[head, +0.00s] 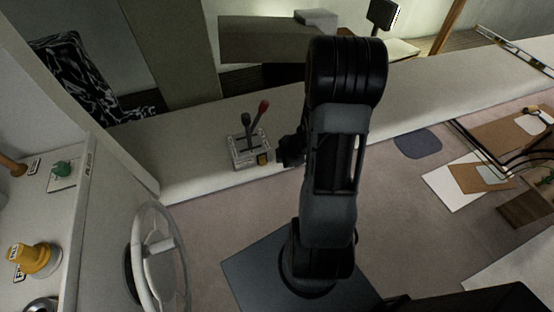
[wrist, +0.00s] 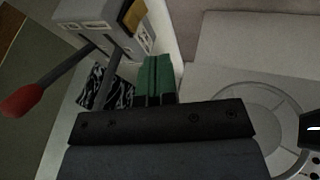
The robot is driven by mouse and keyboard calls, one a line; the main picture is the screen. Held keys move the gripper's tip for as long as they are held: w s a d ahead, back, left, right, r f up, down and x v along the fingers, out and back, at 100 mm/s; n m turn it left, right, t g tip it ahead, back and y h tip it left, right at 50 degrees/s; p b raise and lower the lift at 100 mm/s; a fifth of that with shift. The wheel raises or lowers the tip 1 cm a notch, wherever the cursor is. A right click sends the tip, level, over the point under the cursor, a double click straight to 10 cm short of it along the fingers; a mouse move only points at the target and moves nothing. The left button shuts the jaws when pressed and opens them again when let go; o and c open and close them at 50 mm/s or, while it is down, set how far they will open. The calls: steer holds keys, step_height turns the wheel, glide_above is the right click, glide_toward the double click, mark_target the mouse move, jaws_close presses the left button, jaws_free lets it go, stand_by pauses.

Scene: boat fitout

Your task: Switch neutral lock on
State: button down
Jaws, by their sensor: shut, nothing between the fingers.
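The throttle box (head: 245,152) is a pale grey unit on the white ledge, with one red-knobbed lever (head: 259,112) and one dark-knobbed lever (head: 246,122). An amber switch (head: 263,158) sits on its side facing my gripper; this looks like the neutral lock, but its label is unreadable. My gripper (head: 284,155) is just right of the box, partly hidden by my arm. In the wrist view, my green fingertips (wrist: 157,62) are shut together and empty. They point just below the amber switch (wrist: 133,15), apparently apart from it. Its on or off position cannot be told.
A steering wheel (head: 157,262) stands at lower left beside a white console with a yellow knob (head: 38,258) and a green knob (head: 62,169). Boards and dark tubing lie on the floor at right.

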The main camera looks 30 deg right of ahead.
mark_target(263, 160)
steer(key=shift+a, duration=0.1)
steer(key=shift+w+f, duration=0.1)
steer(key=shift+f, duration=0.05)
steer(key=w+d+b+x, duration=0.1)
steer(key=b+x, duration=0.3)
steer(key=x, duration=0.8)
steer(key=shift+w+d, duration=0.15)
steer(key=shift+w, duration=0.65)
steer(key=shift+b, duration=0.3)
